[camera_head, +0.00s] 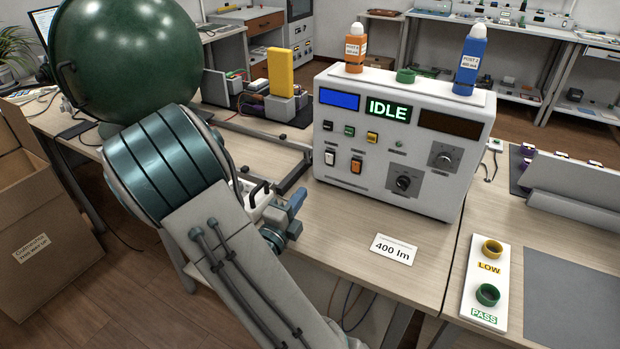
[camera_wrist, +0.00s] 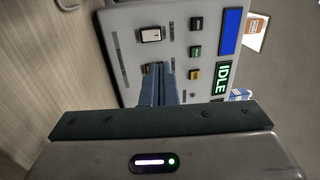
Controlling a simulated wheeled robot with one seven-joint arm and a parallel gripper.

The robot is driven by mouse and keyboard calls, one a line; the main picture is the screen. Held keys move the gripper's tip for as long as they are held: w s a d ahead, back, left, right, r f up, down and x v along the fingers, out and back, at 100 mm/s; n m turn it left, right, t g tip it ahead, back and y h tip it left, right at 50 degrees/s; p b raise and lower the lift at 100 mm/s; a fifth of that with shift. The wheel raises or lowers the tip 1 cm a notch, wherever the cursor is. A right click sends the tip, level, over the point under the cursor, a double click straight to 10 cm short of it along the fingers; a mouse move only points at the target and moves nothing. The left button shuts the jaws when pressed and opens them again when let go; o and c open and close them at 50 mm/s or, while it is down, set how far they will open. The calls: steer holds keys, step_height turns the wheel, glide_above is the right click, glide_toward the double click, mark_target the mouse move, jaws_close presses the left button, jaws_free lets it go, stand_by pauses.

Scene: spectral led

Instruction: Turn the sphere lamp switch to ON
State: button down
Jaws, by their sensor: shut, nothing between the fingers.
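The white control box (camera_head: 327,192) stands on the bench with a green IDLE display (camera_head: 388,110). On its lower left front are two rocker switches, a white one (camera_head: 330,157) and an orange one (camera_head: 357,163). The dark green sphere (camera_head: 130,60) is at the upper left. My gripper (camera_head: 297,203) is in front of the box, at its lower left. In the wrist view its blue fingers (camera_wrist: 158,72) are together and empty, pointing at the panel below the white rocker (camera_wrist: 151,35) and hiding most of the other switch.
Two knobs (camera_head: 404,182) (camera_head: 445,156) are on the panel's right. Small buttons (camera_head: 372,137) are above the rockers. An orange bottle (camera_head: 355,48) and a blue bottle (camera_head: 470,60) stand on top. A 400 lm card (camera_head: 393,249) lies on the bench in front, with clear room around it.

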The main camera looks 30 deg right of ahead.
mark_target(330, 155)
steer(key=b+x, duration=0.1)
steer(key=x, duration=1.2)
steer(key=shift+s+d, duration=0.1)
steer(key=shift+d, duration=0.1)
